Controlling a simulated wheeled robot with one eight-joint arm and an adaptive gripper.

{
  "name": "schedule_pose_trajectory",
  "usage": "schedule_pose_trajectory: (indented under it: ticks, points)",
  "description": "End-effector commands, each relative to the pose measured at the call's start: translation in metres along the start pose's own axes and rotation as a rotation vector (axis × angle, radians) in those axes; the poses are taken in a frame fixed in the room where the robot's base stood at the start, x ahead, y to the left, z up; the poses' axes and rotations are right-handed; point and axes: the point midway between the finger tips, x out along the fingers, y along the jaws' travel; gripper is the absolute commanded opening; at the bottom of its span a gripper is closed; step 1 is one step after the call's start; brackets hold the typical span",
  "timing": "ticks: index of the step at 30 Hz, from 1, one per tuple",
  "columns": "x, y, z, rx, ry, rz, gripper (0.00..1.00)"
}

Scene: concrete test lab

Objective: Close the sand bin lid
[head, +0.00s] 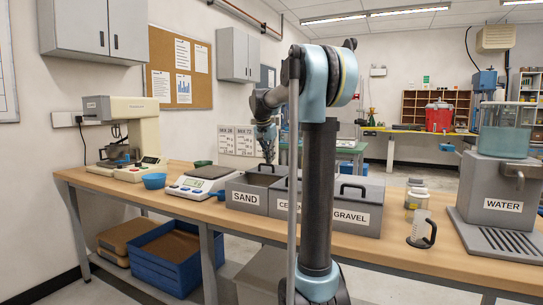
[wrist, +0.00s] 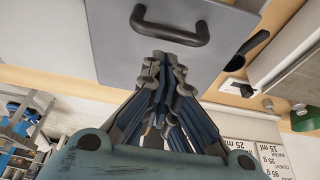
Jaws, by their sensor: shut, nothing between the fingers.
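The sand bin (head: 245,198) is a grey box with a SAND label, at the left end of the bin row in the head view. In the wrist view a flat grey lid (wrist: 115,50) with a black bar handle (wrist: 170,28) fills the upper middle. My gripper (wrist: 165,58) is shut and empty, its fingertips close to the handle; contact is unclear. In the head view my gripper (head: 268,158) hangs just above the sand bin.
The cement bin, mostly hidden by my column, and the gravel bin (head: 350,218) stand to the right on the wooden bench. A scoop-like jug (head: 421,230) and the water dispenser (head: 500,200) stand right.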

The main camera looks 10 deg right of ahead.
Motion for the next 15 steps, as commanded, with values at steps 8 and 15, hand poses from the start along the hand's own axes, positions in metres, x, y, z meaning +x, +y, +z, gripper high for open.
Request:
schedule_pose_trajectory:
  ticks: [8,15]
  points:
    - [-0.0016,0.0002,0.0083,-0.001,0.000,0.000,0.00]
    - [-0.0017,0.0003,0.0083,0.000,0.000,0.000,0.00]
